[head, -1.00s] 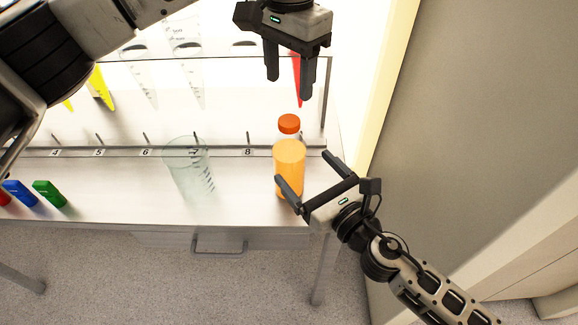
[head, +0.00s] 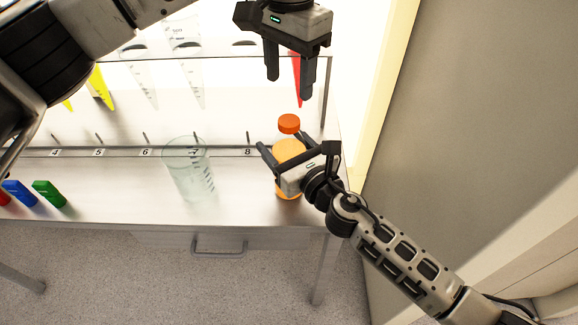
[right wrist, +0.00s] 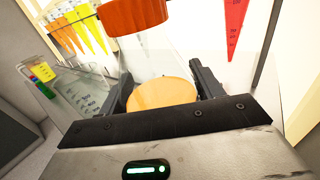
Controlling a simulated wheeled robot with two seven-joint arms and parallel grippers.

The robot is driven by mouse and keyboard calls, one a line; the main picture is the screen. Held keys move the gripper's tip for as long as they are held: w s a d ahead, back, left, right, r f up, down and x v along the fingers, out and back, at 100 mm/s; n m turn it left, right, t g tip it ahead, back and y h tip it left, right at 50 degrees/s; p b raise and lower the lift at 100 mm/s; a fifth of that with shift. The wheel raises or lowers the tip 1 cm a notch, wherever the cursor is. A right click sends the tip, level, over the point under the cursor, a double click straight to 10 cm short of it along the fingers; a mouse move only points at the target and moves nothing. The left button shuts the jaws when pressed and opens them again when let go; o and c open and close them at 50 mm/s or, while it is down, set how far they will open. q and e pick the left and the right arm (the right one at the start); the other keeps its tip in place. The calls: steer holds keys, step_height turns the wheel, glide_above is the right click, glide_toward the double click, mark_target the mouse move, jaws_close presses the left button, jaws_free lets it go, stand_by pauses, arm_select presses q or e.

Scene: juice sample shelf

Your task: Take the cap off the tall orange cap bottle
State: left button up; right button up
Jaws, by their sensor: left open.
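The tall bottle (head: 288,151) stands upright near the right end of the shelf table, with orange juice in its lower part and a clear upper part. Its orange cap (head: 289,124) sits on top. The cap fills the top of the right wrist view (right wrist: 133,12), with the juice (right wrist: 162,95) below it. My right gripper (head: 298,147) is open, with one finger on each side of the bottle's body below the cap. Its palm hides part of the bottle, and I cannot tell whether the fingers touch it. My left gripper (head: 289,89) is open and empty, fingers down, higher in the picture than the cap.
A clear empty beaker (head: 188,170) stands left of the bottle. A green block (head: 49,194) and a blue block (head: 19,193) lie at the far left. A red cone (head: 298,82) hangs behind my left gripper. A wall stands close on the right.

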mark_target(289, 120)
jaws_close()
arm_select(q)
steer(key=m, duration=1.3)
steer(key=shift+m, duration=0.3)
steer(key=m, duration=0.4)
steer(key=shift+m, duration=0.4)
steer(key=m, duration=0.4)
steer(key=shift+m, duration=0.4)
steer(key=m, duration=0.7)
steer(key=shift+m, duration=0.4)
steer(key=shift+f+m, duration=0.3)
steer(key=shift+f, duration=3.7)
